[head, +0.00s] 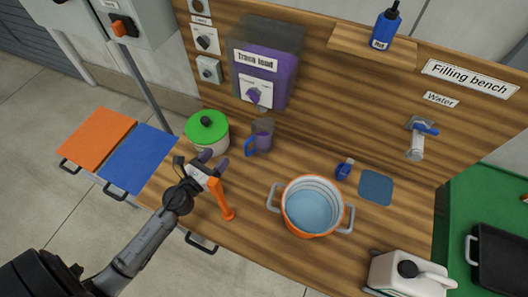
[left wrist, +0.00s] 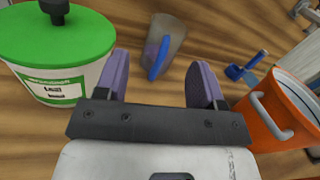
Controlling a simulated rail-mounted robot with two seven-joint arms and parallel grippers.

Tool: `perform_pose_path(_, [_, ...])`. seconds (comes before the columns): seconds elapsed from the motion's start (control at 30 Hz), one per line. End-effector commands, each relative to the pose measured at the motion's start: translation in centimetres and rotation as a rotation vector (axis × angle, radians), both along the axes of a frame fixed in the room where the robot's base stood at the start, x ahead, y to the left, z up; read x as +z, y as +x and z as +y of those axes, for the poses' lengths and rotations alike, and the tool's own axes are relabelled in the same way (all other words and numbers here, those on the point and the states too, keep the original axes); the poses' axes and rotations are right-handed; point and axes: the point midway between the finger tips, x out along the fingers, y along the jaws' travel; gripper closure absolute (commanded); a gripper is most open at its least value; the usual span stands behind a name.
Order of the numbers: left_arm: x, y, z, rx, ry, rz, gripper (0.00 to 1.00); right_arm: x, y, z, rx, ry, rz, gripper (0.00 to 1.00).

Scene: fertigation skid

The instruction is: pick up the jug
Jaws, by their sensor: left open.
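The jug (head: 263,137), a greyish see-through vessel with a blue handle, stands upright on the wooden bench below the purple trace feed tank. In the left wrist view the jug (left wrist: 172,46) is ahead, between the lines of the two fingers, with its blue handle facing me. My left gripper (head: 214,161) is open and empty, to the left of and nearer than the jug, not touching it. Its purple fingers (left wrist: 160,78) are spread apart in the left wrist view. My right gripper is not in view.
A green-lidded white tub (head: 207,134) stands close beside the left gripper. An orange pot (head: 313,207) of bluish liquid, a small blue item (head: 344,169) and a blue mat (head: 376,187) are to the right. An orange bar (head: 222,199) shows near the gripper. A white canister (head: 407,277) stands front right.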

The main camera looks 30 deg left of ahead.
Motion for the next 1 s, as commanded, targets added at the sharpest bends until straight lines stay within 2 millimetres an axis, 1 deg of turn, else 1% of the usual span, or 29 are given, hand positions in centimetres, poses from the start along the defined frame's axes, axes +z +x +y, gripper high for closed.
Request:
perform_pose_path(0.03, [-1.8, 0.2, 0.0, -0.036, 0.096, 0.003, 0.38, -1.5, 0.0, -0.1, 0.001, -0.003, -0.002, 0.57])
perform_pose_path(0.1, [-2.9, 0.4, -0.1, -0.081, 0.204, 0.008, 0.38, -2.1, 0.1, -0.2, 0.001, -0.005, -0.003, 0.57])
perform_pose_path(0.23, [-3.9, 0.8, -0.3, -0.131, 0.324, 0.012, 0.38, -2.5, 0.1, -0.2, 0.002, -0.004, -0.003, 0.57])
perform_pose_path(0.33, [-4.0, 2.0, -0.5, -0.146, 0.361, 0.013, 0.38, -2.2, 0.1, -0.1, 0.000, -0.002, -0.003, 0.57])
perform_pose_path(0.4, [-3.9, 3.2, -0.7, -0.149, 0.369, 0.012, 0.38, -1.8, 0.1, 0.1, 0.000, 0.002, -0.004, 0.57])
perform_pose_path(0.6, [-3.9, 6.6, -1.3, -0.150, 0.365, 0.012, 0.38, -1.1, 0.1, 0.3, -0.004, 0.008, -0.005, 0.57])
perform_pose_path(0.7, [-4.1, 7.8, -1.5, -0.148, 0.363, 0.013, 0.38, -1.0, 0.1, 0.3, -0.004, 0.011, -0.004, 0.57])
perform_pose_path(0.8, [-4.1, 8.6, -1.6, -0.148, 0.363, 0.013, 0.38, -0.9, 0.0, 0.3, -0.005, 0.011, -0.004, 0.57])
perform_pose_path(1.0, [-4.1, 9.4, -1.8, -0.149, 0.362, 0.013, 0.38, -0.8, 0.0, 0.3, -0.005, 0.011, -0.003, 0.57])
